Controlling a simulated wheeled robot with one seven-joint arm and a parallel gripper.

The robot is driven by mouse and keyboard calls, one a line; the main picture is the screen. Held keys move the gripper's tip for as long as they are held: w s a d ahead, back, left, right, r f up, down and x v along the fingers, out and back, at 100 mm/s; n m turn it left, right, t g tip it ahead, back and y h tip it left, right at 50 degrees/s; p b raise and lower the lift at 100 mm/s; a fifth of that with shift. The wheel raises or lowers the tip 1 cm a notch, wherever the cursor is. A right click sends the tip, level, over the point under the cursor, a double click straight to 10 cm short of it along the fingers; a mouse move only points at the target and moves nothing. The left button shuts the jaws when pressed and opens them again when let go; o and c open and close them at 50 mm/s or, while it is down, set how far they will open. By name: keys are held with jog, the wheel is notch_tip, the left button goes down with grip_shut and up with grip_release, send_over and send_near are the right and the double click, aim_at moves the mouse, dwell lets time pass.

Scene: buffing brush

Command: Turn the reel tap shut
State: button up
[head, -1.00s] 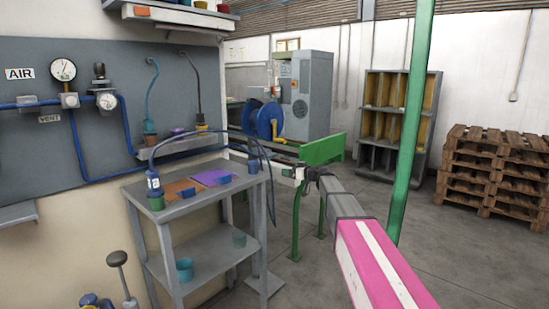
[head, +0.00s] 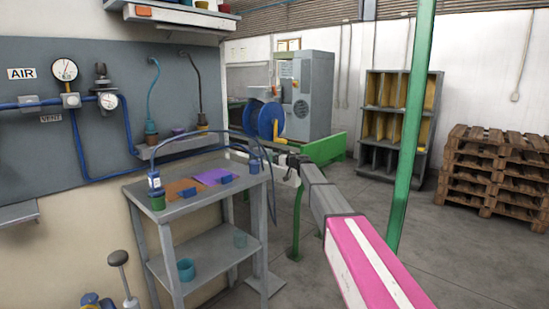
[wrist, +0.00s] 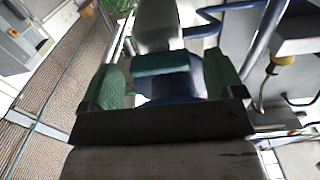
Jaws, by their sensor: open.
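The blue hose reel (head: 266,119) stands beyond the small grey trolley in the head view, with a yellow handle (head: 280,130) at its right side. I cannot make out for sure which part is the tap. My gripper is small in the head view (head: 290,163), in front of and below the reel. In the wrist view its two green fingers (wrist: 163,78) are spread apart. A teal bar (wrist: 160,65) and a dark blue rounded part (wrist: 170,86) show between them; contact cannot be told. A yellow-tipped handle (wrist: 274,65) hangs to the right, apart from the fingers.
The grey trolley (head: 205,206) with small pots stands left of my arm. A blue hose (head: 190,137) arches over it. A green post (head: 412,130) rises right of my arm. Pallets (head: 490,175) and a shelf (head: 402,115) stand farther right. The floor between is clear.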

jog(key=shift+w+a, duration=0.3)
jog(key=shift+a, duration=0.1)
jog(key=c, duration=0.9)
